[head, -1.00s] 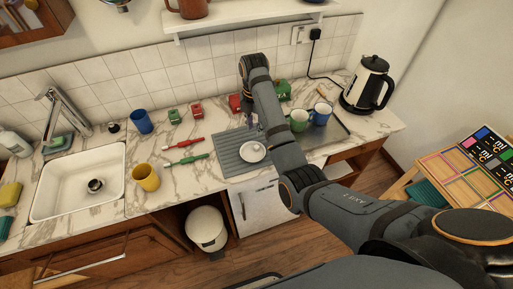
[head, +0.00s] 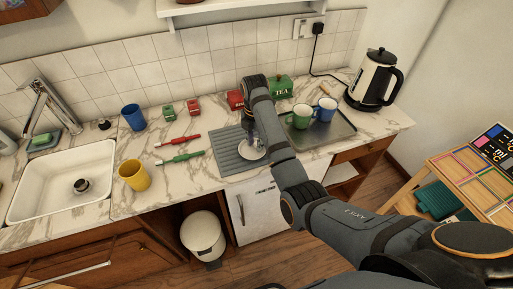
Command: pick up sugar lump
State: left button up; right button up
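A white saucer (head: 252,153) lies on the grey ribbed mat (head: 228,160) on the counter. A sugar lump cannot be made out; any lump on the saucer is too small or hidden. My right arm comes in from the right and bends down above the mat. My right gripper (head: 252,139) points down at the saucer, partly hidden by my own arm link. Its fingers are too small and dark to show whether they are open or shut. My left gripper is not in view.
Green (head: 301,116) and blue (head: 326,109) mugs stand on a dark tray (head: 335,129) right of my forearm. Red (head: 235,100) and green tea (head: 281,87) tins stand behind.

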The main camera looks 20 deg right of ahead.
jog(key=c, duration=0.5)
jog(key=shift+r, duration=0.6)
notch_tip(320, 180, up, 3)
jog(key=shift+s+d+r+p, duration=0.1)
jog(key=shift+s+p, duration=0.05)
jog(key=shift+p, duration=0.9)
jog(key=s+d+r+p, duration=0.2)
jog(key=s+r+p, duration=0.1)
jog(key=p, duration=0.2)
jog(key=s+d+r+p, duration=0.2)
jog(key=s+d+p, duration=0.1)
jog(key=s+p, duration=0.1)
jog(key=s+d+r+p, duration=0.2)
jog(key=s+r+p, duration=0.1)
jog(key=p, duration=0.3)
jog(key=shift+s+d+r+p, duration=0.2)
jog(key=shift+s, duration=0.15)
jog(key=shift+s+d+r+p, duration=0.15)
jog(key=shift+s+p, duration=0.05)
jog(key=shift+s, duration=0.15)
